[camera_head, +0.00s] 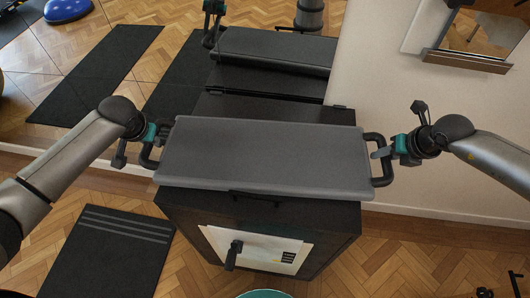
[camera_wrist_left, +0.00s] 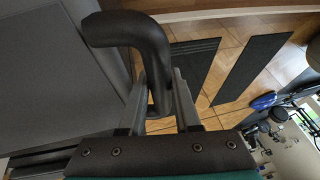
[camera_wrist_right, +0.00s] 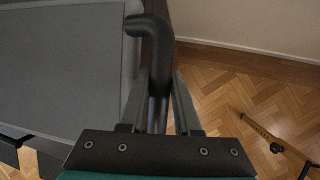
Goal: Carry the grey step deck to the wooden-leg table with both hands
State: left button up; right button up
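The grey step deck (camera_head: 265,155) lies level, long side across the head view, over a black cabinet (camera_head: 185,208). Whether it rests on the cabinet or hangs just above it, I cannot tell. It has a dark loop handle at each end. My left gripper (camera_head: 152,142) is at the left handle (camera_wrist_left: 135,32), and its fingers close around the bar in the left wrist view (camera_wrist_left: 160,105). My right gripper (camera_head: 385,151) is at the right handle (camera_wrist_right: 156,32), with its fingers on both sides of the bar in the right wrist view (camera_wrist_right: 160,105). No wooden-leg table can be made out.
A wall mirror behind the cabinet reflects the deck and my arms. The cabinet front carries a white panel (camera_head: 245,245) with a dark handle. A black striped mat (camera_head: 105,250) lies on the parquet at left. A wood-edged frame (camera_head: 468,62) hangs at upper right. Floor at right is mostly clear.

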pick_arm(q)
grip_shut()
pick_arm(e)
grip_shut()
dwell(0.7)
pick_arm(q)
jog(key=shift+w+r, duration=0.1)
jog(key=shift+r, duration=0.05)
pick_arm(e)
jog(key=shift+w+r, duration=0.1)
jog(key=shift+r, duration=0.1)
